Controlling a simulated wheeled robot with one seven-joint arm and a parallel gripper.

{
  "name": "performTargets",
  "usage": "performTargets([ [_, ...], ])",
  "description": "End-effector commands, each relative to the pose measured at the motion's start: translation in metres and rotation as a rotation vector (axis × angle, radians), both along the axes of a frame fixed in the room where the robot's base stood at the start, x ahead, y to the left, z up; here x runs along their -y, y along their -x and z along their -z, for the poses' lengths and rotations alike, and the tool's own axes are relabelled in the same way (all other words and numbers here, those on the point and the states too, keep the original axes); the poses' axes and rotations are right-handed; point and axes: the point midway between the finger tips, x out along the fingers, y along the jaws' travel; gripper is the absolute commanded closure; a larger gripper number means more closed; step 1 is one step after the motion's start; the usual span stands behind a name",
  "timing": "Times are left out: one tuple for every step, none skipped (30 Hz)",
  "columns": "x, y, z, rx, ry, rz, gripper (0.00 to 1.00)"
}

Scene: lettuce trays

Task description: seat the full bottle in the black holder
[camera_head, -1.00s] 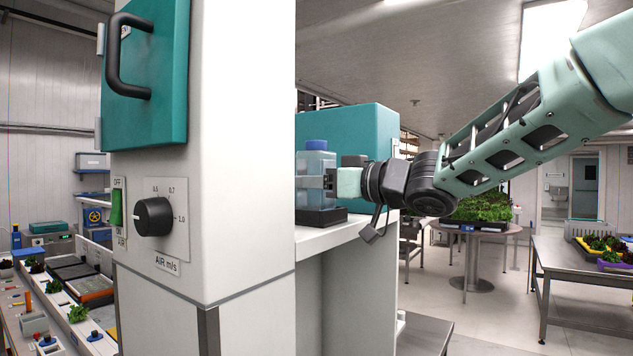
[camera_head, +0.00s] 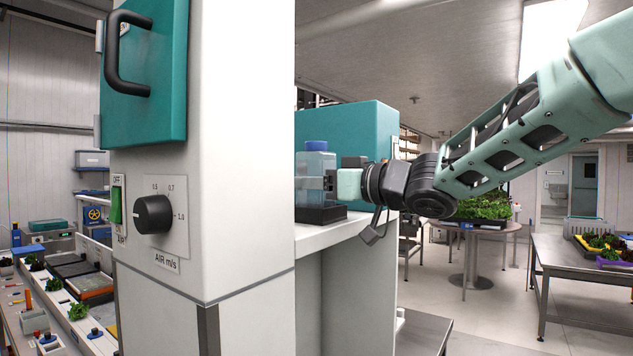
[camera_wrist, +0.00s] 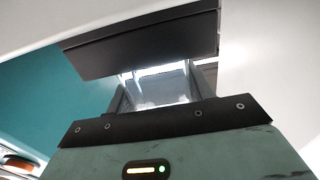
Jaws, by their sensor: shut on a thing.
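The full bottle (camera_head: 315,175) is clear with pale blue liquid and a blue cap. It stands upright at the black holder (camera_head: 320,214) on the white ledge. Its left part is hidden behind the white cabinet column. My gripper (camera_head: 333,181) reaches in from the right and is shut on the bottle's side. In the wrist view the clear bottle (camera_wrist: 163,88) shows between the dark finger pads. Whether the bottle's base is fully down inside the holder, I cannot tell.
The white column with a black air knob (camera_head: 153,214) and a green switch (camera_head: 116,205) stands close at left. A teal box (camera_head: 365,135) is behind the bottle. The white ledge (camera_head: 345,231) is bare in front of the holder. Tables with lettuce trays stand at right.

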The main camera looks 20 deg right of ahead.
Motion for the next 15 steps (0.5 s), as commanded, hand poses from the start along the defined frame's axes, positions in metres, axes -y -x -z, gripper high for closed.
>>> performTargets([
  [0.0001,0.0001,-0.0002,0.002,-0.001,0.000,0.80],
  [0.0001,0.0001,-0.0001,0.002,-0.001,0.000,0.80],
  [0.0000,0.0001,-0.0002,0.002,-0.001,0.000,0.80],
  [0.0000,0.0001,-0.0003,0.002,-0.001,0.000,0.80],
  [0.0001,0.0001,-0.0003,0.002,-0.001,0.000,0.80],
  [0.0001,0.0001,-0.0002,0.002,-0.001,0.000,0.80],
  [0.0001,0.0001,-0.0002,0.002,-0.001,0.000,0.80],
  [0.0001,0.0001,-0.0002,0.002,-0.001,0.000,0.80],
  [0.0001,0.0001,-0.0002,0.002,-0.001,0.000,0.80],
  [0.0001,0.0001,-0.0002,0.002,-0.001,0.000,0.45],
  [0.0001,0.0000,-0.0002,0.002,-0.001,0.000,0.36],
  [0.0001,0.0000,-0.0001,0.001,-0.001,0.000,0.25],
  [0.0001,0.0000,-0.0001,0.001,-0.001,0.000,0.22],
  [0.0001,0.0000,0.0000,0.001,-0.001,0.000,0.22],
  [0.0001,0.0000,0.0001,0.001,-0.001,0.000,0.22],
])
